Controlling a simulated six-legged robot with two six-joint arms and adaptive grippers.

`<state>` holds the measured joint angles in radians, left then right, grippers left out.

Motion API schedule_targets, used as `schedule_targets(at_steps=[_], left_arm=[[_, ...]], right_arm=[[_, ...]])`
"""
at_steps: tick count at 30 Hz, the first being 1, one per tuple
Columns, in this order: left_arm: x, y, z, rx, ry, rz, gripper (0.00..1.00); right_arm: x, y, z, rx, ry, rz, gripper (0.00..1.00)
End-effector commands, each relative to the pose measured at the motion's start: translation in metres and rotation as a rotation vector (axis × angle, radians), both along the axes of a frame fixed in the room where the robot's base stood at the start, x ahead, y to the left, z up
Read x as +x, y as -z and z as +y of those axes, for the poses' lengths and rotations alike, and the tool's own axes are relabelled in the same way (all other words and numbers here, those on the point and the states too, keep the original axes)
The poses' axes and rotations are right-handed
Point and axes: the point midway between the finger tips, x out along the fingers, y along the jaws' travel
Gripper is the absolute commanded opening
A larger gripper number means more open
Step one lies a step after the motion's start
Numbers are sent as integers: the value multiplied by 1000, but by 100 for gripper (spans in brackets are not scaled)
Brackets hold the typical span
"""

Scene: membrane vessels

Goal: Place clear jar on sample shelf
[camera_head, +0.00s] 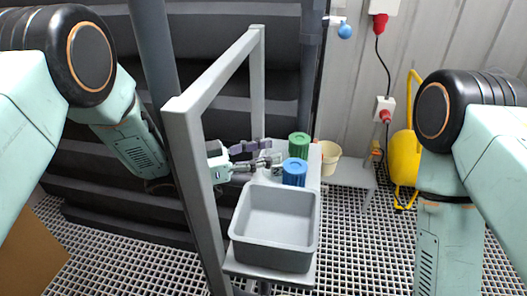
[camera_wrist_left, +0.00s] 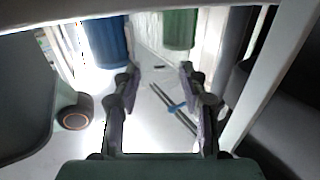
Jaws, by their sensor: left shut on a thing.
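My left gripper (camera_head: 268,161) reaches through the grey frame from the left, over the pale shelf surface (camera_head: 226,264). It also shows in the left wrist view (camera_wrist_left: 158,78), its fingers apart on either side of something see-through. The clear jar is hard to make out; its outline blends into the pale background between the fingers. My right gripper is out of view.
A grey open bin (camera_head: 275,258) fills the front of the surface and looks empty. The grey upright frame (camera_head: 190,160) stands beside my left arm. A cream bucket (camera_head: 330,158), a low grey bench (camera_head: 350,174) and a yellow object (camera_head: 404,156) lie to the right.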

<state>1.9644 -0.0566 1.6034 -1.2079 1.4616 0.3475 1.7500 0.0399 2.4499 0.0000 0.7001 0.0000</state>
Motion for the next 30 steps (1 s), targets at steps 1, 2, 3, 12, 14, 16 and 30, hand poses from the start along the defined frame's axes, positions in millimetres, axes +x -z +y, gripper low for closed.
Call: schedule_targets(at_steps=[1, 2, 3, 12, 14, 16, 30], left_arm=[[0, 1, 0, 0, 0, 0, 45], [0, 1, 0, 0, 0, 0, 48], [0, 1, 0, 0, 0, 0, 51], [0, 1, 0, 1, 0, 0, 66], [0, 1, 0, 1, 0, 1, 66], [0, 1, 0, 1, 0, 1, 66], [-18, -3, 58, -3, -6, 1, 66]], right_arm=[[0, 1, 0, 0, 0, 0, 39], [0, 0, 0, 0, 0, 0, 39], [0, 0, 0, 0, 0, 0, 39], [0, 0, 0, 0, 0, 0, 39], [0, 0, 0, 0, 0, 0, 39], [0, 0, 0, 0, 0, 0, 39], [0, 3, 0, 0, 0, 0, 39]])
